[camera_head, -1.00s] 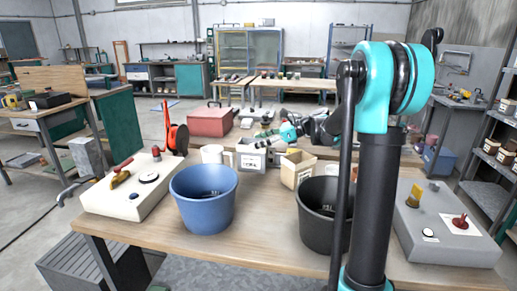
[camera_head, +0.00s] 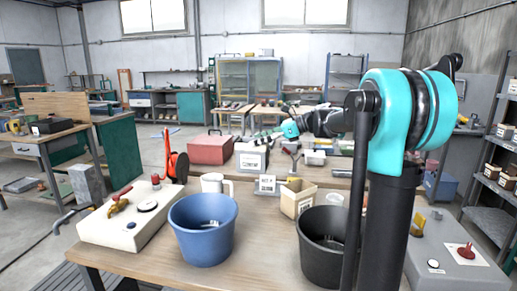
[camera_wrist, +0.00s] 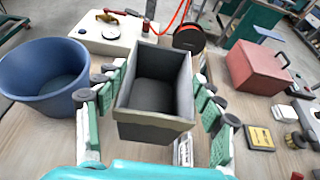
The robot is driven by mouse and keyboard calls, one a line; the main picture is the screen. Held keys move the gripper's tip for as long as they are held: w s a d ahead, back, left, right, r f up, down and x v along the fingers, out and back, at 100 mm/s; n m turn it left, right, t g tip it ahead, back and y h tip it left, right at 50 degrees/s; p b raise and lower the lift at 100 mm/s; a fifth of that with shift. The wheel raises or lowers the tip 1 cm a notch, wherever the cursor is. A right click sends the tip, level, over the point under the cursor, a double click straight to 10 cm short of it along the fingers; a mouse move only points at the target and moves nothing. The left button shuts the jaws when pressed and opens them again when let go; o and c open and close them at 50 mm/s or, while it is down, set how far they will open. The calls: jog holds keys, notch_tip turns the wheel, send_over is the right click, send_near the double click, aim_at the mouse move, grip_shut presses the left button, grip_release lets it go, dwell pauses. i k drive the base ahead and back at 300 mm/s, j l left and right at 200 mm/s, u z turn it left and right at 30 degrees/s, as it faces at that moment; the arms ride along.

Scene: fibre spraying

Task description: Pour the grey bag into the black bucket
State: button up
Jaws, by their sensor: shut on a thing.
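The grey bag (camera_head: 251,158) is open-topped and box-shaped, with a white label on its front. It is upright above the back of the workbench, behind the white mug. My gripper (camera_head: 266,142) is shut on it. In the wrist view, my gripper (camera_wrist: 155,92) has green-padded fingers on both sides of the grey bag (camera_wrist: 156,126), whose inside looks dark. The black bucket (camera_head: 318,262) stands at the front right of the bench, partly hidden by my arm, well apart from the bag. It is not in the wrist view.
A blue bucket (camera_head: 203,243) stands left of the black bucket. A beige bag (camera_head: 298,199) and a small label stand (camera_head: 266,185) are behind the buckets. A white mug (camera_head: 215,184), control boxes and a red toolbox (camera_head: 209,149) are also around.

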aim_at(321, 229)
jog(key=k+l+z, duration=0.3)
jog(key=k+l, duration=0.6)
